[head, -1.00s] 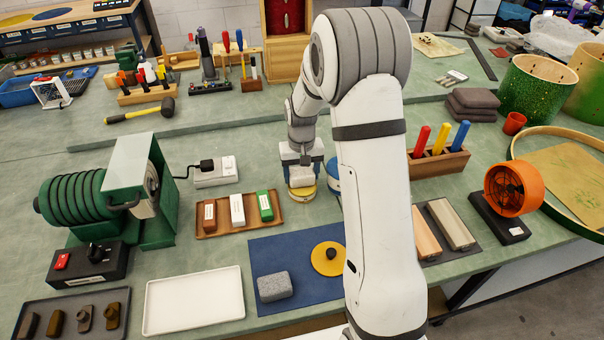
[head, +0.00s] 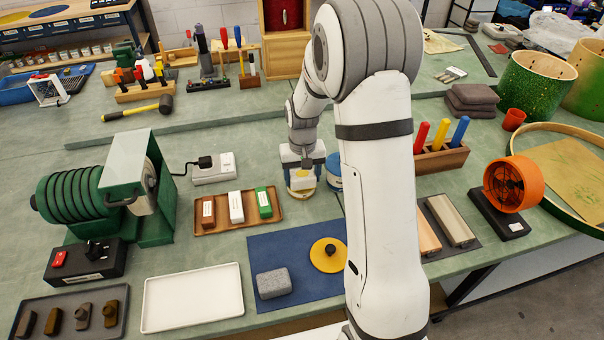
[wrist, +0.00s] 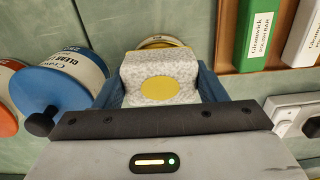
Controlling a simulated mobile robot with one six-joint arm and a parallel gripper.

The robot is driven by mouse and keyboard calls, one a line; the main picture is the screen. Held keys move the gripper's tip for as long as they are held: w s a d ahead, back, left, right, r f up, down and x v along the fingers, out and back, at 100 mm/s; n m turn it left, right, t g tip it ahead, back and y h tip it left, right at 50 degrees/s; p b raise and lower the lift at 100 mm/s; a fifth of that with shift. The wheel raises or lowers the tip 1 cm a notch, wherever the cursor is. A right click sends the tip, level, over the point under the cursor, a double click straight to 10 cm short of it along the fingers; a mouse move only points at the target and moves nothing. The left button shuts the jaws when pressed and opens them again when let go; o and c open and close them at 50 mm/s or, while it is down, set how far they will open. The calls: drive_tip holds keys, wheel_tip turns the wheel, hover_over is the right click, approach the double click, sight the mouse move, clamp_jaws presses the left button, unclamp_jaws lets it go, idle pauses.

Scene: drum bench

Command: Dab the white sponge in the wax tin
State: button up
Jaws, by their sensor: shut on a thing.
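My gripper (head: 302,170) is shut on the white sponge (wrist: 160,78), which sits between its blue fingers in the wrist view. The sponge has grey speckles and a round yellow patch on the face toward the wrist camera. A yellow-rimmed tin (wrist: 160,43), which looks like the wax tin, is just beyond the sponge and mostly hidden by it. In the head view the sponge (head: 302,181) is low over the yellow tin (head: 302,193); I cannot tell whether they touch. A yellow lid with a black knob (head: 328,255) lies on the blue mat.
A blue tin (wrist: 62,75) with a black knob stands close beside the gripper. A wooden tray (head: 238,220) with brown, white and green bars lies to the left. A grey block (head: 273,284) rests on the blue mat (head: 270,250). An empty white tray (head: 193,300) lies in front.

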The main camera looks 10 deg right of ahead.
drive_tip(key=shift+w, duration=1.2)
drive_tip(key=shift+r+p, duration=2)
drive_tip(key=shift+r, duration=1.05)
drive_tip(key=shift+f, duration=0.1)
